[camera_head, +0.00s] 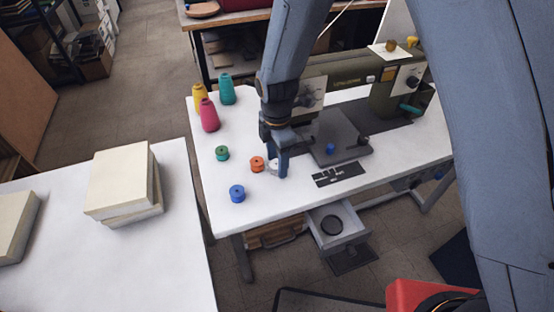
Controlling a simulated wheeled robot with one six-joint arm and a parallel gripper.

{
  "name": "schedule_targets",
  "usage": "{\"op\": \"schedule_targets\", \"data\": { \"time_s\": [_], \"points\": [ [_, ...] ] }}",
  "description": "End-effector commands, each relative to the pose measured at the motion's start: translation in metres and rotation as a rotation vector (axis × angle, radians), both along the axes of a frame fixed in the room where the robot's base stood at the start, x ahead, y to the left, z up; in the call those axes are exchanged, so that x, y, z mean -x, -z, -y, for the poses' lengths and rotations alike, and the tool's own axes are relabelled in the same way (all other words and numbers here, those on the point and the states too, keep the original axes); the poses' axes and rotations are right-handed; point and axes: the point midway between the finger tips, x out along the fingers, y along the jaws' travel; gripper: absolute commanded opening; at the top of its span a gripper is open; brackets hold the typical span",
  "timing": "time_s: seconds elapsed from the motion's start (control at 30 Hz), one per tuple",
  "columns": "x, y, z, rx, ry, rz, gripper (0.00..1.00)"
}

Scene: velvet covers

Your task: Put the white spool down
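A white spool (271,166) is at the tip of my gripper (280,168), over the white sewing table (230,210). A green spool (222,153) and a blue spool (237,194) stand farther left on the table.
Yellow (201,99), magenta (208,116) and teal (227,90) thread cones stand at the back left. A sewing machine (395,88) and a black patterned plate (338,175) are to the right. An open drawer (338,225) hangs below.

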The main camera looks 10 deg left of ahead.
Motion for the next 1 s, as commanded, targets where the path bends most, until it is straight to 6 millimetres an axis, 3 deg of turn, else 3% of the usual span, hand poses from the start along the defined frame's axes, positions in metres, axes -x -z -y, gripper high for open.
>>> {"op": "schedule_targets", "data": {
  "time_s": [0.17, 0.37, 0.8, 1.0],
  "points": [
    [0.0, -0.001, 0.0, 0.0, 0.0, 0.0, 0.5],
    [-0.001, -0.016, -0.001, -0.002, 0.0, 0.003, 0.5],
    [-0.001, -0.095, -0.001, -0.003, 0.0, 0.004, 0.5],
    [-0.001, -0.117, 0.0, -0.001, 0.0, 0.002, 0.5]
  ]
}}
